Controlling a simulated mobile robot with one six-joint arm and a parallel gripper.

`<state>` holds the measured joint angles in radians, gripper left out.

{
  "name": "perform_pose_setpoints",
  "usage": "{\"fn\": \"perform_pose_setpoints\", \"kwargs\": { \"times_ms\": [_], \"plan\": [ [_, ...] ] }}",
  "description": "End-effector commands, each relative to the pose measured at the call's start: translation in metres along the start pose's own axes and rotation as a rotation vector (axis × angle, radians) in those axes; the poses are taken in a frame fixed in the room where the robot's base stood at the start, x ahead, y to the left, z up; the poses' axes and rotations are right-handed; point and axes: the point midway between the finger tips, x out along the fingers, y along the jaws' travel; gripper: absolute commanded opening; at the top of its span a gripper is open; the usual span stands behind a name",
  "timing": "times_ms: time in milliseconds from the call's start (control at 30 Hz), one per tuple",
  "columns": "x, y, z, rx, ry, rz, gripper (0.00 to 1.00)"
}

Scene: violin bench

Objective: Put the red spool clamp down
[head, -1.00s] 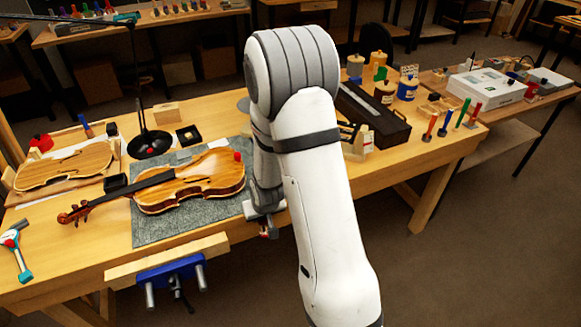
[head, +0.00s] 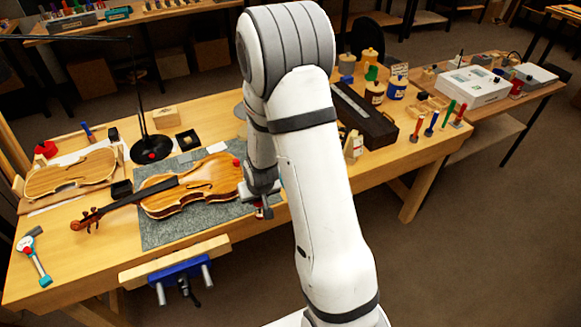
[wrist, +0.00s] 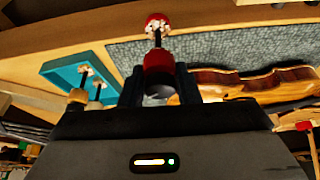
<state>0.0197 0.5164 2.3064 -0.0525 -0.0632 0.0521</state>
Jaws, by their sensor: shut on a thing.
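My gripper (wrist: 158,88) is shut on the red spool clamp (wrist: 157,60), which stands out between the fingers with its red end away from the palm. In the head view my gripper (head: 262,206) is low at the bench's front edge, right of the violin, mostly hidden by my arm. The violin (head: 200,187) lies on the grey mat (head: 160,234); both also show in the wrist view, the violin (wrist: 250,82) to the right. A teal tray (wrist: 62,72) with small spool-like pieces (wrist: 80,90) is left of my gripper in the wrist view.
A small red piece (head: 237,162) sits at the violin's right edge. A blue vise (head: 180,268) juts from the bench front. A dark toolbox (head: 365,115) and jars (head: 374,92) stand right of my arm. A lamp base (head: 151,149) stands behind the violin.

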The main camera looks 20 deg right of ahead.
Motion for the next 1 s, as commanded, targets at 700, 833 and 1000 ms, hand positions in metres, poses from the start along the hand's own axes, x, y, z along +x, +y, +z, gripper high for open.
{"fn": "perform_pose_setpoints", "kwargs": {
  "times_ms": [700, 833, 1000],
  "plan": [
    [-0.187, 0.126, -0.131, 0.425, 0.013, 0.17, 0.06],
    [-0.214, 0.14, -0.136, 0.475, 0.016, 0.196, 0.06],
    [-0.213, 0.139, -0.135, 0.475, 0.011, 0.196, 0.06]
  ]
}}
